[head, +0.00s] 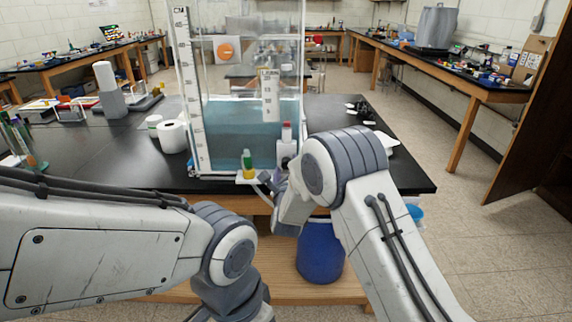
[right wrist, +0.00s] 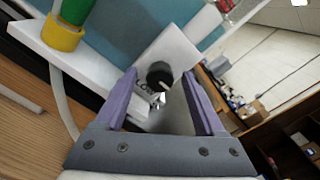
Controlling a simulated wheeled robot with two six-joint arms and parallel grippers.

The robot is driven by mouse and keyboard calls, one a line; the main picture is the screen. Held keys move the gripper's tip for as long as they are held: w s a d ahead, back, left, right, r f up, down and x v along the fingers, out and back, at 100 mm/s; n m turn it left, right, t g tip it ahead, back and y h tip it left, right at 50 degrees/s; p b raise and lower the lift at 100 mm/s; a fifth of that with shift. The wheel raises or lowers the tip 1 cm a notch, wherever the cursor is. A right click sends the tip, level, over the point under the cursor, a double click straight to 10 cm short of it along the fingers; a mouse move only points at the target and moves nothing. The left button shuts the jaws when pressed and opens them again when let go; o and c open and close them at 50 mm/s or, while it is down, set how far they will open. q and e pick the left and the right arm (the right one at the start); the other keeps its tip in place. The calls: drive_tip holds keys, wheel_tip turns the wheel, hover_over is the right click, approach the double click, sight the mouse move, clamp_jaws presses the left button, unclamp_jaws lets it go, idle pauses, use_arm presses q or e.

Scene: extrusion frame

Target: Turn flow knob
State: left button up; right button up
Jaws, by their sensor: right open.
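The flow knob (right wrist: 159,74) is a small round black knob with a light mark, on the front of a white box (right wrist: 176,50) with partly hidden lettering. In the head view the white box (head: 286,152) sits at the tank's lower right front corner. My right gripper (right wrist: 158,77) is open, with its two purple fingers pointing at the box. The knob shows between the fingertips; I cannot tell whether they reach around it. In the head view the right gripper (head: 268,184) is small and partly hidden by my right wrist. My left gripper is not in view.
A clear water tank (head: 232,130) stands on the black table (head: 100,165). A green and yellow fitting (right wrist: 65,28) sits on a white ledge left of the knob, with a pale tube hanging near the left finger. A blue bin (head: 320,252) stands below the table's front edge.

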drive_tip(key=shift+w, duration=0.2)
drive_tip(key=shift+c, duration=0.4)
clamp_jaws()
